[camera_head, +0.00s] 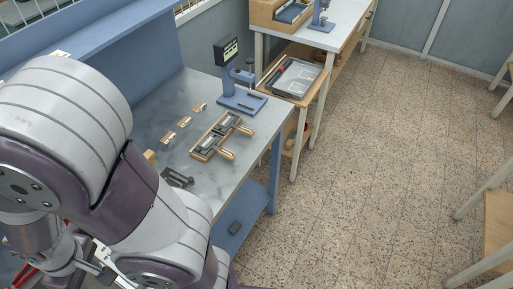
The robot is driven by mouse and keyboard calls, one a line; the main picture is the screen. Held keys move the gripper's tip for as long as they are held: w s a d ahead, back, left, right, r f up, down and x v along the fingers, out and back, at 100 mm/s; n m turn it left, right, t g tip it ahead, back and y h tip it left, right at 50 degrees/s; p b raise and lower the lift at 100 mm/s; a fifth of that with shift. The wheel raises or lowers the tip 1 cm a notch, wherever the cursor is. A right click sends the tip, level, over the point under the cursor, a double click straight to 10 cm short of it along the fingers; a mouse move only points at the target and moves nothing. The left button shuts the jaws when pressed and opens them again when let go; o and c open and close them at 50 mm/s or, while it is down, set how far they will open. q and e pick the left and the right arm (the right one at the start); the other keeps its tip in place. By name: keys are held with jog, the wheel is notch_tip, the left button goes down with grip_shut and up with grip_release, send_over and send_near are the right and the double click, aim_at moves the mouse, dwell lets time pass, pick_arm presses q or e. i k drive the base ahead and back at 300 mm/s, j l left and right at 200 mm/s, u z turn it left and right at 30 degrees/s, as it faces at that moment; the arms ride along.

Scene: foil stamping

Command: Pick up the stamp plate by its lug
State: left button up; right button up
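I cannot surely pick out the stamp plate or its lug at this size. A wooden tray (197,155) on the grey worktop holds dark metal pieces, and light wooden handles stick out at its right side. Several small wooden blocks with pale metal parts (184,122) stand in a slanting row to the left of the tray. A dark grey object (177,178) lies close to my arm; I cannot tell what it is. My large grey and purple arm fills the left side and hides the near part of the worktop. I see neither gripper clearly.
A blue stand press with a small display (228,50) stands at the worktop's (160,100) far end. A blue shelf (238,225) is below the worktop.

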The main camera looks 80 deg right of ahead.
aim_at(209, 142)
jog(key=z, duration=2.55)
jog(key=u, duration=0.2)
jog(key=i+l+u, duration=0.4)
jog(key=l, duration=0.2)
jog(key=l+u, duration=0.25)
jog(key=i+l+u, duration=0.2)
jog(key=l, duration=0.25)
jog(key=l+u, duration=0.2)
jog(key=l, duration=0.6)
jog(key=i+l, duration=0.15)
jog(key=l, duration=0.3)
